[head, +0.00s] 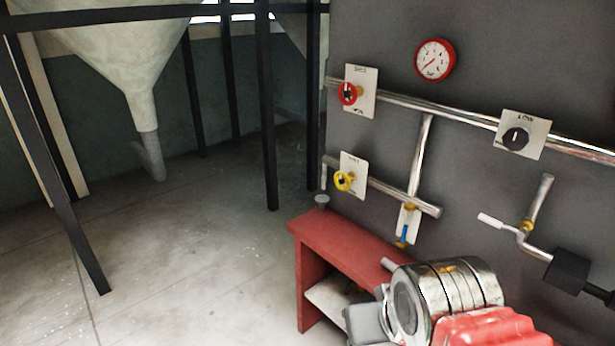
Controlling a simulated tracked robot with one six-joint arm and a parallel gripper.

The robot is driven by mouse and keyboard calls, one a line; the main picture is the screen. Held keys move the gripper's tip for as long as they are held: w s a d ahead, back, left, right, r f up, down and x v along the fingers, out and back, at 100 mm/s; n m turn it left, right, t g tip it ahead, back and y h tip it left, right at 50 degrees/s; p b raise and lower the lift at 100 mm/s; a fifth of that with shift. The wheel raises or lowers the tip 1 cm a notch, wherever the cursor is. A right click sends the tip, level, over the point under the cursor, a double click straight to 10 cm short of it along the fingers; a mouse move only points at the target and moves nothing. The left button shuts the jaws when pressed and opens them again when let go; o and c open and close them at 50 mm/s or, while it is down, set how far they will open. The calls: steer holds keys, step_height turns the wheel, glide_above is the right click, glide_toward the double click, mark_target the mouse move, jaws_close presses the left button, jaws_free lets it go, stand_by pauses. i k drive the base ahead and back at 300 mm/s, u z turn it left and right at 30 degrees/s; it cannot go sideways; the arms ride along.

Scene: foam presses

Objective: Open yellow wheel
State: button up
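The yellow wheel (344,181) is a small round handwheel with a dark centre. It sits on a white plate (354,163) on the dark grey wall panel, beside the lower pipe and above the far end of the red bench. The plate's lettering is too small to read. I cannot make out my gripper in the head view, so its place relative to the wheel does not show.
A red wheel (349,93) is above it, with a red-rimmed gauge (435,60) and a black knob (515,138) to the right. A blue-handled valve (403,235) hangs lower. The red bench (350,248) stands below. Floor (190,270) is open at left, between dark posts.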

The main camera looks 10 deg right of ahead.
mark_target(344, 178)
steer(key=u, duration=0.35)
steer(key=i, duration=0.5)
steer(key=u, duration=0.7)
steer(key=i, duration=0.5)
steer(key=u, duration=0.35)
